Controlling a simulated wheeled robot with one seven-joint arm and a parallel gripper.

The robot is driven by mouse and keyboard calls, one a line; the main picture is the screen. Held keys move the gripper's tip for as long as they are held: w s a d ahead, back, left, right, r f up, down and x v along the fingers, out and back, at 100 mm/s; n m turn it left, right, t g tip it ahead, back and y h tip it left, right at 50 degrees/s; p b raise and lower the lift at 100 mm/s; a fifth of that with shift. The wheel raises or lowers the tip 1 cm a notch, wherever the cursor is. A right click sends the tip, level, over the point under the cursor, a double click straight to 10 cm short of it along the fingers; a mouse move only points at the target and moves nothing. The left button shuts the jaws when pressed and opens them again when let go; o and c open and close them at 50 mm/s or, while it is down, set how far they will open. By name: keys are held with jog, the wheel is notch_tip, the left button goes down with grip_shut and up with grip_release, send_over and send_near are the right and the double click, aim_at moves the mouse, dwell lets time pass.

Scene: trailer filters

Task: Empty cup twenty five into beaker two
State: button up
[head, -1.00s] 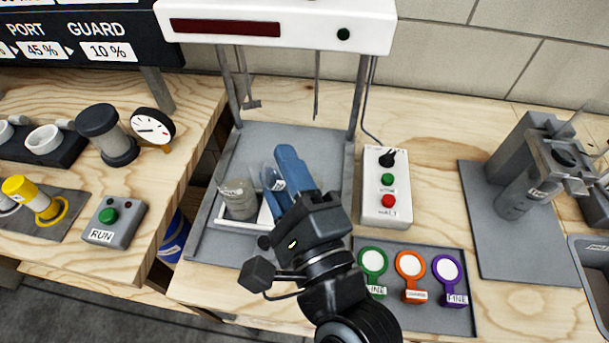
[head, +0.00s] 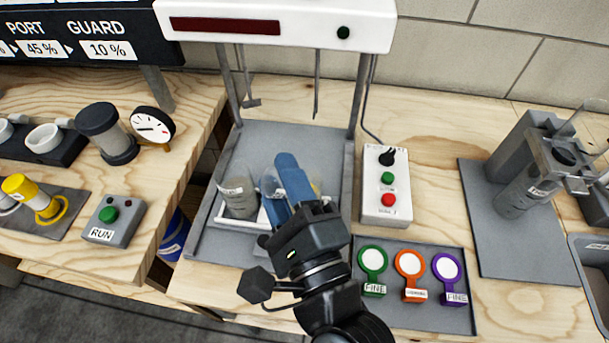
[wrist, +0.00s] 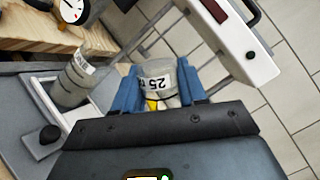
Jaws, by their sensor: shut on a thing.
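My gripper (wrist: 158,88) has blue fingers shut on a clear cup (wrist: 158,72) labelled 25, which shows between them in the wrist view. Something yellow shows by the cup's lower part. In the head view my gripper (head: 292,180) is over the grey stand base, and its fingers hide most of the cup. A clear vessel (head: 239,198) with grey contents stands upright just left of the gripper; it also shows in the wrist view (wrist: 75,80). Its label is too small to read, so I cannot tell if it is beaker two.
A white-edged tray (head: 232,223) lies under the vessel. A white crossbeam (head: 280,22) on posts stands behind. A switch box (head: 387,188) and a tray of coloured tags (head: 452,320) lie right. A labelled cylinder (head: 515,196) stands farther right. A gap separates the left bench.

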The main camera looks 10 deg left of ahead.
jog(key=shift+s+f+m, duration=0.2)
jog(key=shift+f+m, duration=0.05)
jog(key=shift+m, duration=0.05)
dwell(0.4)
jog(key=shift+s+d+r+m+t, duration=0.1)
jog(key=shift+s+d+m+t, duration=0.25)
jog(key=shift+m, duration=0.65)
dwell(1.5)
